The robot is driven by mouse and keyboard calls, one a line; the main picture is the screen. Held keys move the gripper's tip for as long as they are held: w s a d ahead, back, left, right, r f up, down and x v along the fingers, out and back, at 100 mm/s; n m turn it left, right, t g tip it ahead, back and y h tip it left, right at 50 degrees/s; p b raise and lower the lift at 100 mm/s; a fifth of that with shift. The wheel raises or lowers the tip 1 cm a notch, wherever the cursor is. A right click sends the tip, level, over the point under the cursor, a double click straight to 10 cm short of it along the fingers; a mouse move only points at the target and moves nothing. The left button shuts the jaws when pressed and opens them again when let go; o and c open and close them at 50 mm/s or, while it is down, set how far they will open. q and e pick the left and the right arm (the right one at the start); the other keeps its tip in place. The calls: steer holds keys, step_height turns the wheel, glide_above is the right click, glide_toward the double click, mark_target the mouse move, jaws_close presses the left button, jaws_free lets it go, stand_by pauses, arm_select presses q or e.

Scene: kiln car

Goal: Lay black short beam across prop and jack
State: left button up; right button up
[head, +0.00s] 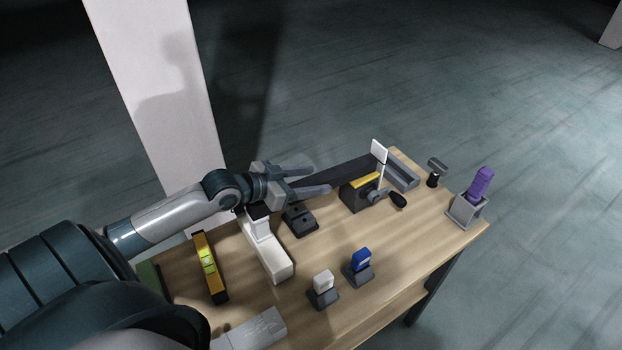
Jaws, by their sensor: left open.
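A black beam (342,174) runs along the back of the table, its left end by my left gripper's fingers. I cannot tell what carries it. My left gripper (312,180) is open, its two fingers pointing right. The gap between them looks empty, though the beam's end is partly hidden there. A dark jack-like box (352,198) with a yellow top and a crank stands in front of the beam's right part. A white upright piece on a long foot (277,262), possibly the prop, stands below my left gripper, with a dark top. My right gripper is out of view.
A yellow spirit level (209,267), white block (323,281), blue block (361,260) and dark block (300,220) sit on the wooden table (395,255). A white plate (379,151), grey channel (403,172) and purple piece in a holder (480,184) stand right. A pale pillar rises behind.

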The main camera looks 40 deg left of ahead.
arm_select(q)
steer(key=shift+s+r, duration=0.15)
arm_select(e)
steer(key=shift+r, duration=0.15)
arm_select(q)
steer(key=shift+p+v, duration=2.7)
steer(key=shift+v, duration=1.1)
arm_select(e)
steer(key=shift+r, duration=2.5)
arm_select(q)
steer(key=shift+a, duration=0.1)
steer(key=shift+r, duration=0.1)
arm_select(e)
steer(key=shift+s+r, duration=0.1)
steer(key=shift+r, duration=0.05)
